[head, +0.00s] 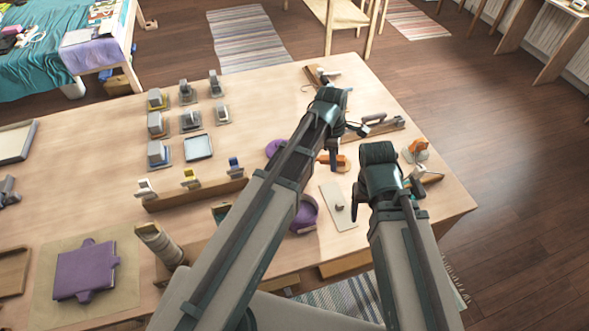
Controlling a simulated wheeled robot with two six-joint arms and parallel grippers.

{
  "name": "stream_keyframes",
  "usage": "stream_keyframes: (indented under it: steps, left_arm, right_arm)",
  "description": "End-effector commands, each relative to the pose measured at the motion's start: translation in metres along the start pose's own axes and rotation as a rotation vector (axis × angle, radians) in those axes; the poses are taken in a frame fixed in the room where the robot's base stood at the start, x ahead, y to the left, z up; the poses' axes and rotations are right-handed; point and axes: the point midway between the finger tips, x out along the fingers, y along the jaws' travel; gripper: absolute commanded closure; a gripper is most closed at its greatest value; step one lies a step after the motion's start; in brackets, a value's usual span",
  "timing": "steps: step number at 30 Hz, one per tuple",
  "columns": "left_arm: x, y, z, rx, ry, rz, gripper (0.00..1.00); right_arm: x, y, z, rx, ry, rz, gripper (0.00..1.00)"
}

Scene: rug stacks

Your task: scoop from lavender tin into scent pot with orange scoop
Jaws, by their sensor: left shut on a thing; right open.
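My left gripper (346,142) is shut above the right part of the table, its tips at an orange piece (341,161) that looks like the orange scoop; the arm and fingers partly hide it. A round purple container (305,213), likely the lavender tin, sits beside my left forearm, which covers part of it. A flat purple disc (274,148) lies farther back, also partly covered. My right gripper (386,200) is open and empty, lower and to the right. I cannot tell which thing is the scent pot.
A pale board with a small knob (338,208) lies between the arms. Another orange piece on a pale base (415,150) stands near the right edge. A wooden rack (200,196) with several coloured clips, grey blocks and a purple pad (85,270) fill the left side.

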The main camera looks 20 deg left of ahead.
Motion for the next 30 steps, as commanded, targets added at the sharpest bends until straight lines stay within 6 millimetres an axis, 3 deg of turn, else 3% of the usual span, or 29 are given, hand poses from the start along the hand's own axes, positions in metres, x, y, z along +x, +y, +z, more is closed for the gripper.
stream_keyframes:
  steps: [15,30]
  left_arm:
    - [-0.032,0.0,0.004,0.0,0.0,0.0,1.0]
    - [-0.029,0.001,0.004,-0.001,0.004,0.0,1.0]
  right_arm:
    - [-0.032,0.003,0.002,0.0,0.0,0.0,0.32]
    - [-0.029,0.003,0.002,0.0,0.0,0.0,0.32]
